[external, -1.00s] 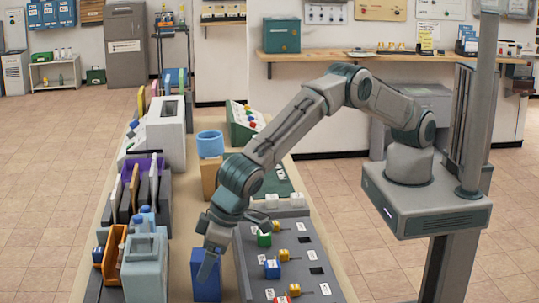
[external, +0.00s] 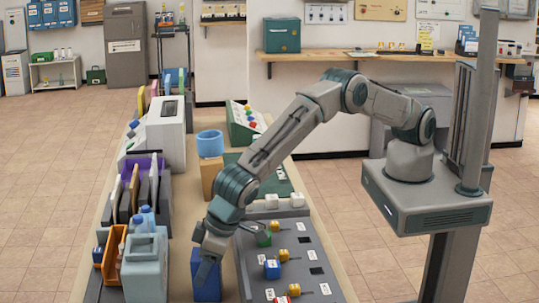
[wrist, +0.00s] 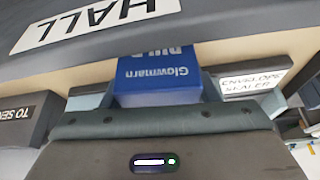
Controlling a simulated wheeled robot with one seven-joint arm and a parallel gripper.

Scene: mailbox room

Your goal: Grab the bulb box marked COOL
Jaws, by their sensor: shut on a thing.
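A blue box (external: 207,284) stands upright on the table beside the grey panel in the external view. In the wrist view the blue box (wrist: 158,80) shows white lettering, upside down, reading "Glowmarn" with a partly cut-off word like "BULB". No COOL marking is readable in either view. My gripper (external: 207,256) points down over the box's upper part and is shut on it. The far finger is mostly hidden by the wrist and box. I cannot tell whether the box's bottom is clear of the table.
A light blue jug-like container (external: 144,266) and an orange tray (external: 112,252) stand close on the left. The grey panel (external: 291,256) with small coloured pieces lies on the right. A tan block with a blue cup (external: 210,144) stands farther back. A "HALL" label (wrist: 95,20) shows in the wrist view.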

